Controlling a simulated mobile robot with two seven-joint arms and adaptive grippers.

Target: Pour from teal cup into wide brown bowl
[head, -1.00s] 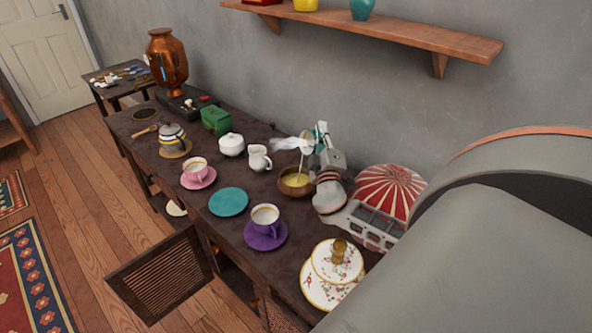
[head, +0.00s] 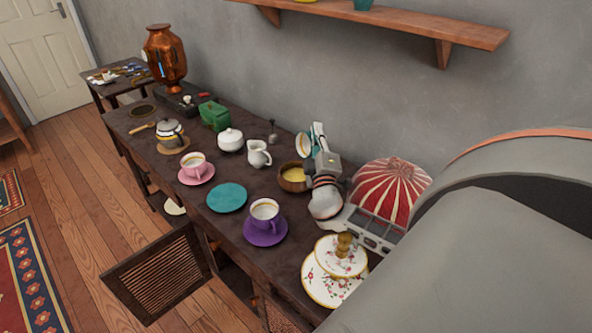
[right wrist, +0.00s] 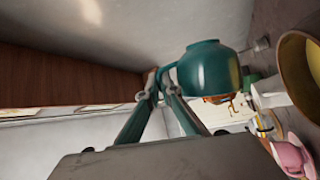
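My right gripper (head: 314,143) is shut on the teal cup (head: 301,147) by its handle side. The cup is tipped on its side, above the wide brown bowl (head: 283,184) and apart from it, its mouth facing left. In the right wrist view, the two fingers (right wrist: 166,88) meet at the handle of the teal cup (right wrist: 208,68). No stream shows between cup and bowl. The bowl stands on the dark table with yellow liquid (head: 293,174) in it; part of it also shows in the right wrist view (right wrist: 300,75). My left gripper is out of view.
A white creamer (head: 258,155) stands left of the bowl. A red-and-white domed object (head: 391,190) is close on the right, beside my arm. A purple cup (head: 265,212) on its saucer and a teal saucer (head: 227,198) are in front. A wall shelf (head: 400,25) is above.

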